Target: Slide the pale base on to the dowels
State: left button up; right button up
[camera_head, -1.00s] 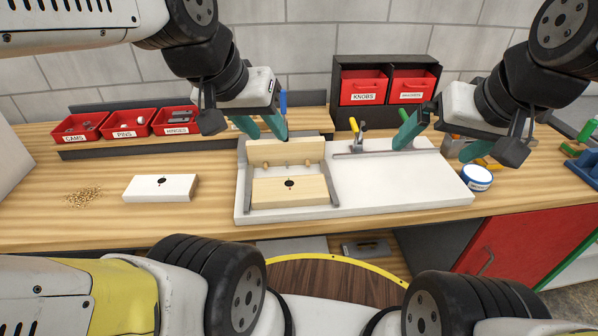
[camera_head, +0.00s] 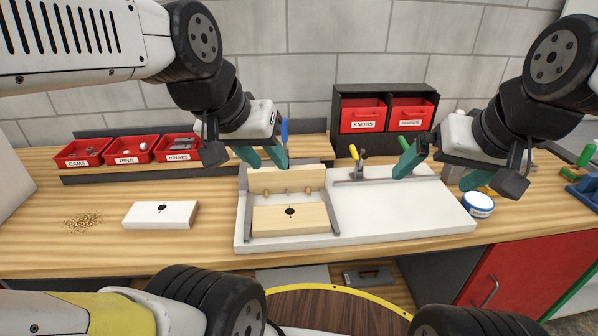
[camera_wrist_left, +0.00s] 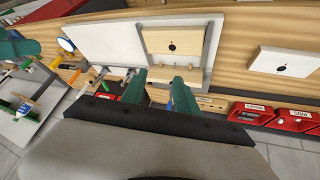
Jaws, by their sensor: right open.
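The base also shows in the left wrist view (camera_wrist_left: 173,42). My left gripper (camera_head: 266,158) is over the back of the fixture, behind the upright board's top. Its teal fingers are apart, with nothing seen between them. My right gripper (camera_head: 437,170) is open and empty over the fixture's right end.
Red bins (camera_head: 131,150) stand at back left, a drawer unit (camera_head: 386,114) behind. A yellow-handled clamp (camera_head: 356,160) and a round tin (camera_head: 478,204) are at right.

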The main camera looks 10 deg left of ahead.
aim_at(282, 221)
jog(key=k+j+z, duration=0.4)
jog(key=k+z, duration=0.2)
jog(key=k, duration=0.2)
